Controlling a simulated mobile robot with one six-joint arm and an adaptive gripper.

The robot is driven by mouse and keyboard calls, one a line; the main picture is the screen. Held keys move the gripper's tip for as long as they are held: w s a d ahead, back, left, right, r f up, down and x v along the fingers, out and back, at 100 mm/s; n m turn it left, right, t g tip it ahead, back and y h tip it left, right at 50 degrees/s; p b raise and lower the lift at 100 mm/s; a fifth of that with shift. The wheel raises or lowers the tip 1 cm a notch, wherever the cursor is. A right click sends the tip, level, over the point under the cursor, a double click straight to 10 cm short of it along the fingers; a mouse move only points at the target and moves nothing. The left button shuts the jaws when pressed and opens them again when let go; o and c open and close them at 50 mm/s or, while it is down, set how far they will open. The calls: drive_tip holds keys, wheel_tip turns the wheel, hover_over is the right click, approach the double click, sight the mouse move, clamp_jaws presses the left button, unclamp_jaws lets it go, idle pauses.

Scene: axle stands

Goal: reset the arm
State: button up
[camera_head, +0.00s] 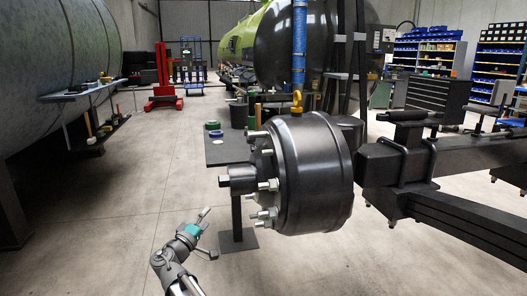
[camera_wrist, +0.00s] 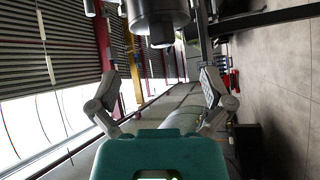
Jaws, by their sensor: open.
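My gripper (camera_head: 207,232) is at the lower middle of the head view, in front of and to the left of the black wheel hub. In the wrist view my gripper (camera_wrist: 155,95) has its two fingers spread wide apart with nothing between them. The black hub drum (camera_head: 318,172) hangs at the end of the axle, with several studs and nuts on its face. In the wrist view a dark metal cylindrical end (camera_wrist: 158,15) shows at the top, beyond the fingers. My gripper appears apart from the hub.
A small dark table (camera_head: 226,150) stands behind the hub. The axle beam (camera_head: 455,160) runs off to the right. A large grey tank (camera_head: 60,50) with a side shelf (camera_head: 85,88) is at left. Open floor (camera_head: 150,185) lies between tank and hub. A red stand (camera_head: 163,90) is farther back.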

drive_tip(key=s+d+f+m+g, duration=0.15)
drive_tip(key=d+f+g, duration=0.25)
drive_tip(key=d, duration=0.5)
drive_tip(key=s+d+f+m+g, duration=0.1)
drive_tip(key=d+f+m+g, duration=0.2)
drive_tip(key=d+f, duration=0.35)
drive_tip(key=s+d+f+m+g, duration=0.2)
drive_tip(key=d+f+g, duration=0.15)
drive_tip(key=d, duration=0.65)
drive_tip(key=s+d+f+m+g+y+p, duration=0.1)
drive_tip(key=s+d+f+g+y, duration=0.35)
drive_tip(key=s, duration=0.25)
drive_tip(key=s+d+f+m+g+y+p, duration=0.1)
drive_tip(key=s+d+f+m+g+y, duration=0.15)
drive_tip(key=s+d+y, duration=0.4)
wheel_tip(320, 180, up, 38)
drive_tip(key=s+a+n+h+p, duration=0.1)
drive_tip(key=p, duration=3.6)
drive_tip(key=shift+a+g+h+p, duration=0.3)
drive_tip(key=shift+g+h, duration=0.05)
drive_tip(key=shift+h, duration=0.05)
